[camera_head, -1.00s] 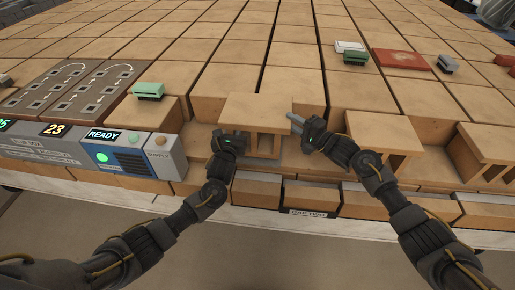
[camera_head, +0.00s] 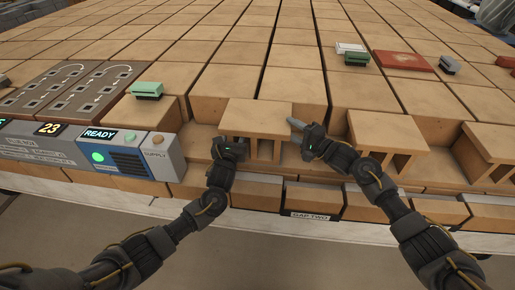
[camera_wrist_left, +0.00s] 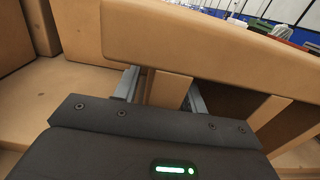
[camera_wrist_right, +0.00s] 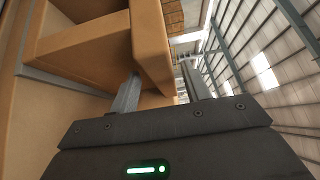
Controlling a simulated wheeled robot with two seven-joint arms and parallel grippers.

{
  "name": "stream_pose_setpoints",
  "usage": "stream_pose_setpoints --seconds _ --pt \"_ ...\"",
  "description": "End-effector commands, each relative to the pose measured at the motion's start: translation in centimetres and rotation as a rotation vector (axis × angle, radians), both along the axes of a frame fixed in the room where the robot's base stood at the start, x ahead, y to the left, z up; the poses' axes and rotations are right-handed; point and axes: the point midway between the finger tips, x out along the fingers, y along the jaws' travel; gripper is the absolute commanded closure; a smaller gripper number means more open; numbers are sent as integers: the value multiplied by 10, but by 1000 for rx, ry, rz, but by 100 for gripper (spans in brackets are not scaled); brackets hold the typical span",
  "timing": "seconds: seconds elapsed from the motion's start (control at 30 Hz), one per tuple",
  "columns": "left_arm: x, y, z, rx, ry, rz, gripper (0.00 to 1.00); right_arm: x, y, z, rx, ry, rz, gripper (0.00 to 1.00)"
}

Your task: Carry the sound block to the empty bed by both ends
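A tan hollow block (camera_head: 256,118) with a flat top slab and upright webs stands in the front bay in the head view. My left gripper (camera_head: 229,143) is at its left end and my right gripper (camera_head: 296,128) is at its right end. In the left wrist view the two fingers (camera_wrist_left: 161,91) are apart, with a web of the block (camera_wrist_left: 169,90) between them. In the right wrist view the fingers (camera_wrist_right: 160,90) are apart, either side of the block's end wall (camera_wrist_right: 150,45), with space beside the right finger. I cannot tell which place is the empty bed.
Two more hollow blocks stand to the right, one near (camera_head: 385,130) and one farther right (camera_head: 490,143). A "GAP TWO" label (camera_head: 310,215) is on the front edge. A console reading READY (camera_head: 120,150) stands left. Green clamp-like pieces (camera_head: 147,89) and a red plate (camera_head: 403,60) lie on the bricks.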

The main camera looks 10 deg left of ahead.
Motion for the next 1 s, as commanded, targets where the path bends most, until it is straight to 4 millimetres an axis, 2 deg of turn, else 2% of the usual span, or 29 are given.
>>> stream_pose_setpoints --seconds 0.23,0.7,0.83,1.0 --pt "-10 0 -1 1 0 0 58 0 0 0 0 0 1 53" --pt "-99 0 -1 -1 2 0 58 0 0 0 0 0 1 53" --pt "-113 0 -1 -1 1 0 58 0 0 0 0 0 1 53" --pt "-120 0 -1 0 1 0 58 0 0 0 0 0 1 53"
